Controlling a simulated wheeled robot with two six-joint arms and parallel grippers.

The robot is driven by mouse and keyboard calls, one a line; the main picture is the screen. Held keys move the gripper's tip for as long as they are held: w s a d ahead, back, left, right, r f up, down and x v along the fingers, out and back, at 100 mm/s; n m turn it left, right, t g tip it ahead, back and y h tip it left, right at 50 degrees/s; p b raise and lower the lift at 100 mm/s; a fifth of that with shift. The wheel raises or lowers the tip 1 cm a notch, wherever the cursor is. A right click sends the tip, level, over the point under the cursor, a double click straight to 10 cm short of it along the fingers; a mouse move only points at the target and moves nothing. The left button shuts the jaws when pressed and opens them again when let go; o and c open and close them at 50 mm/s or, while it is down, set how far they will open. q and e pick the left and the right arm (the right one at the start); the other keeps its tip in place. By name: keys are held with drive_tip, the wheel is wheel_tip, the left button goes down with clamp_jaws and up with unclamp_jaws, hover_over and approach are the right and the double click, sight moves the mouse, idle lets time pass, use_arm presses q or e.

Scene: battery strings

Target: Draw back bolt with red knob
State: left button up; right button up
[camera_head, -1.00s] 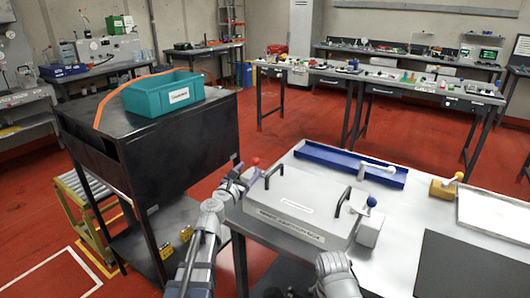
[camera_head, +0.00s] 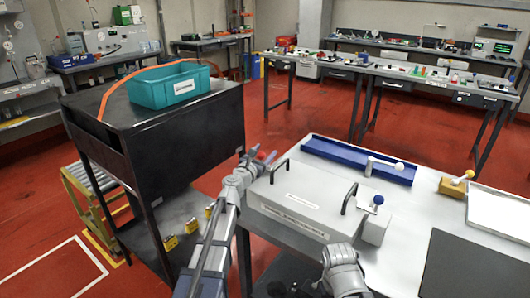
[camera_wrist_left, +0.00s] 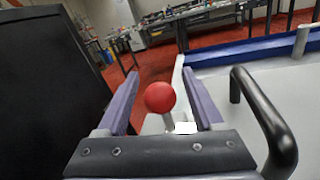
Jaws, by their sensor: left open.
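The red knob (camera_wrist_left: 160,97), a round ball on a short pale stem, stands between the two purple fingers of my left gripper (camera_wrist_left: 160,76) in the left wrist view. The fingers are open, with a gap on each side of the ball. In the head view my left gripper (camera_head: 262,160) is at the left end of the grey case (camera_head: 285,205), and it mostly hides the knob and bolt. The case has two black handles. A blue knob (camera_head: 378,199) on a light block stands at its right end. My right gripper does not show.
A black handle (camera_wrist_left: 262,115) rises close to the right finger in the left wrist view. A dark cabinet (camera_head: 190,125) with a teal bin (camera_head: 170,86) stands left of the table.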

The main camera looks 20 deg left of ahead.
use_arm(q)
drive_tip(key=shift+w, duration=0.45)
drive_tip(key=shift+s, duration=0.1)
clamp_jaws()
idle(1.0)
